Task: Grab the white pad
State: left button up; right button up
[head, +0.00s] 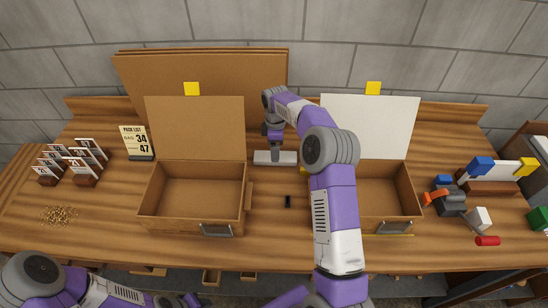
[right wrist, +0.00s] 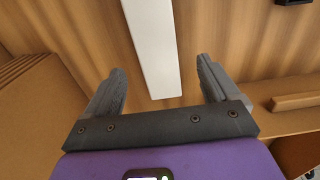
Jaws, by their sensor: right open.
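The white pad (head: 284,158) is a pale, flat, narrow block lying on the wooden table between the two open boxes. In the right wrist view it is a long white strip (right wrist: 153,40) running from the top edge down between the fingers. My right gripper (head: 274,148) is over the pad, and the arm hides part of that area. In the right wrist view my right gripper (right wrist: 160,70) is open, with one finger on each side of the strip and a gap on both sides. My left arm is at the bottom left; its fingers are not shown.
An open cardboard box (head: 165,212) stands left of the pad and another (head: 408,190) stands right, partly behind my arm. A small black item (head: 288,201) lies between them. A pack list stand (head: 137,143) is at left; tools and coloured blocks (head: 452,203) are at right.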

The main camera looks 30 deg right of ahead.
aim_at(287, 158)
notch_tip(287, 158, down, 5)
jog(key=shift+w+d+r+b, duration=0.1)
jog(key=shift+w+b, duration=0.05)
jog(key=shift+b, duration=0.15)
jog(key=shift+c, duration=0.4)
jog(key=c, duration=1)
jog(key=shift+r, duration=0.1)
jog(key=shift+c, duration=0.2)
